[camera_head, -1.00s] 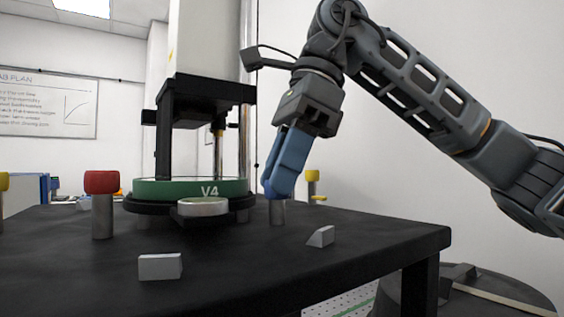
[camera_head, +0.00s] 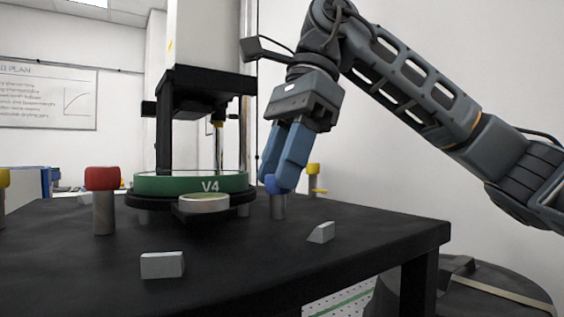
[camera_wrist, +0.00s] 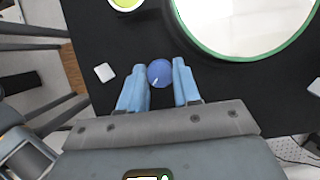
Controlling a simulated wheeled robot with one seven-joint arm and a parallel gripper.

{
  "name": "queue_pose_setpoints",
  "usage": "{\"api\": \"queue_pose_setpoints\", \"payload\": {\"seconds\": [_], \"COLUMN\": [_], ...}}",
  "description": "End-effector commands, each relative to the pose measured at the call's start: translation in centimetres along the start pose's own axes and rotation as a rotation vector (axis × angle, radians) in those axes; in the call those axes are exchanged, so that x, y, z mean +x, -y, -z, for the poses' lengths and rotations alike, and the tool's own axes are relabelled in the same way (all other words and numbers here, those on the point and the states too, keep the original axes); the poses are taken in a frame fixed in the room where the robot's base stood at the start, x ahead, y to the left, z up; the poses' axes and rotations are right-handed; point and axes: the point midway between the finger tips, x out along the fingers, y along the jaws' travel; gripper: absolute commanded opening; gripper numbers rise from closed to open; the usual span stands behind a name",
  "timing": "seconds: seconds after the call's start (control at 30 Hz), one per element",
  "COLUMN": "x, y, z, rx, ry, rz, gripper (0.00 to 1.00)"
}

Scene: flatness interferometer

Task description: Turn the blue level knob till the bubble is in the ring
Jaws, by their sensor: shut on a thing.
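The blue level knob (camera_head: 274,184) tops a short grey post on the near right of the black table. In the wrist view the knob (camera_wrist: 160,73) is a round blue disc with a pale mark, between the two blue fingertips. My gripper (camera_head: 277,178) points down at the knob and is shut on it, a finger on either side. The bubble level (camera_head: 203,203) is a round silver-rimmed vial at the front of the green V4 base. Its yellow-green face (camera_wrist: 125,2) is cut off by the wrist view's top edge, and I cannot make out the bubble or ring.
A red knob (camera_head: 102,179) stands on a post at the left, and a yellow knob (camera_head: 313,169) behind my gripper. The green-rimmed V4 base (camera_head: 175,186) is close to my fingers' left.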

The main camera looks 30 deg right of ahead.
Motion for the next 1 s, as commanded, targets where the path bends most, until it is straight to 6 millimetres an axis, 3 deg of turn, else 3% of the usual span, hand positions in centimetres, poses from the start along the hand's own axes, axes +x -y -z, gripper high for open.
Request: {"api": "queue_pose_setpoints", "payload": {"seconds": [0.27,0.57,1.0], "x": [0.0,-0.5,-6.8], "y": [0.0,0.0,0.1], "z": [0.0,0.0,0.0], "rx": [0.001,0.001,0.003], "ry": [0.0,0.0,0.0], "rz": [0.001,0.002,0.002], "gripper": [0.56,0.56,0.56]}}
